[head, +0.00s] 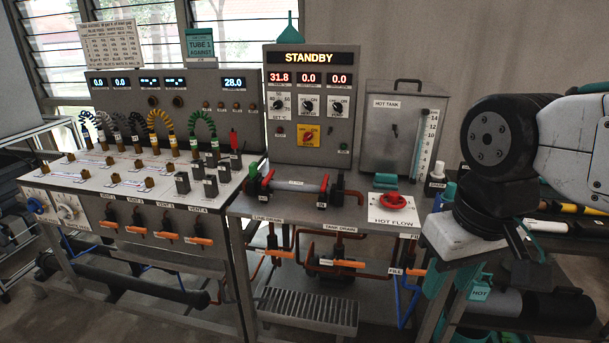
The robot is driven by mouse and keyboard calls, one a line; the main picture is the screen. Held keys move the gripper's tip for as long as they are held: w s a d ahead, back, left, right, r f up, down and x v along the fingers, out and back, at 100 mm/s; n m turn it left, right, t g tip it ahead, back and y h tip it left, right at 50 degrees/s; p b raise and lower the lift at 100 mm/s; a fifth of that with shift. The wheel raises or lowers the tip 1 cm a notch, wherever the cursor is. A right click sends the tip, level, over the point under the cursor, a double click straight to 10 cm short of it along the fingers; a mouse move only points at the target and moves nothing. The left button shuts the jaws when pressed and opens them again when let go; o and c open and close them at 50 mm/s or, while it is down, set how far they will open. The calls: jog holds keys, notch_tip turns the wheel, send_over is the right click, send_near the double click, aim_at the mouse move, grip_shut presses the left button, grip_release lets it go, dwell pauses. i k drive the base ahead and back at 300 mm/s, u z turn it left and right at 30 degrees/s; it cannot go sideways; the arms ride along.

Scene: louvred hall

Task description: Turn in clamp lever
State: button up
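A tube (296,185) lies level across the middle bench below the STANDBY panel. My gripper (526,246) is at the right, partly hidden by my own wrist, well away from the tube. Nothing is visibly held, and its finger gap is unclear.
A red HOT FLOW handwheel (393,202) stands right of the tube. The STANDBY panel (309,105) and hot tank (397,132) rise behind. The left bench (95,183) carries hoses and valves. Orange-handled valves (347,264) hang below. A side table with bottles stands at the right.

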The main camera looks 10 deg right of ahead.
aim_at(325, 184)
jog(key=u, duration=0.25)
jog(key=i, duration=1.15)
jog(key=z, duration=0.45)
